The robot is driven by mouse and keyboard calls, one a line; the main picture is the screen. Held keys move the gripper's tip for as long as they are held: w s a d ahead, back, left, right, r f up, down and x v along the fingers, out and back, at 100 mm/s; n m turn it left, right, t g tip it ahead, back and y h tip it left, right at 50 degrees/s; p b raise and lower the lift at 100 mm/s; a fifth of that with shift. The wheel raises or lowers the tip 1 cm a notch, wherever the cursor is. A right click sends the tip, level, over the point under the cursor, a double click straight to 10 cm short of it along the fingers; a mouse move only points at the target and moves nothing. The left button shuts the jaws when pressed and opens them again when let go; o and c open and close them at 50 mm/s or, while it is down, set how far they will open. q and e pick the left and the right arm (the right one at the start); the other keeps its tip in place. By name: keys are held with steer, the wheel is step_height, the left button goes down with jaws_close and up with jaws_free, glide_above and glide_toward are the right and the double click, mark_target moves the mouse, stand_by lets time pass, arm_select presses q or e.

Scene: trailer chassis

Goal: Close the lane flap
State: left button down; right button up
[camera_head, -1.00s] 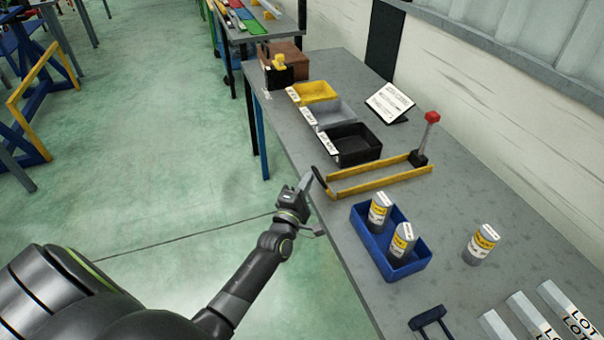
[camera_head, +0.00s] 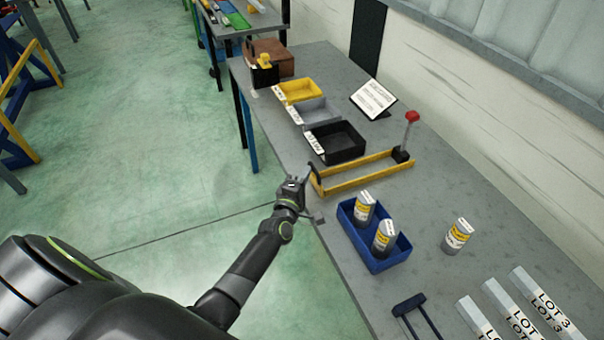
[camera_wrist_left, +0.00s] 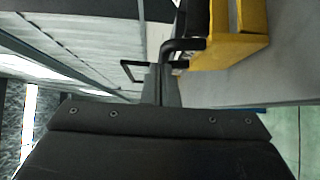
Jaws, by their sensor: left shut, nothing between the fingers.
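The yellow-railed lane (camera_head: 362,175) lies on the grey bench, with a red-knobbed lever at its far right end. The dark lane flap (camera_head: 317,182) is at its left end, by the bench edge, and is partly hidden by my left gripper (camera_head: 308,171). That gripper is shut and empty, right beside the flap. In the left wrist view, the fingers (camera_wrist_left: 162,86) are together, close to a black bent bar (camera_wrist_left: 182,46) at the end of the yellow lane (camera_wrist_left: 232,40). I cannot tell whether they touch it. My right gripper is not in view.
Behind the lane stand black (camera_head: 336,142), grey (camera_head: 314,112) and yellow (camera_head: 300,90) bins and a sign (camera_head: 373,99). In front is a blue crate (camera_head: 362,249) with two canisters; another canister (camera_head: 457,236) stands to its right.

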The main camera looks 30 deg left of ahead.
arm_select(q)
steer(key=shift+w+d+r+p, duration=0.3)
steer(key=shift+w+d+p, duration=0.15)
steer(key=shift+w+p, duration=0.1)
stand_by(0.5)
steer(key=shift+s+a, duration=0.1)
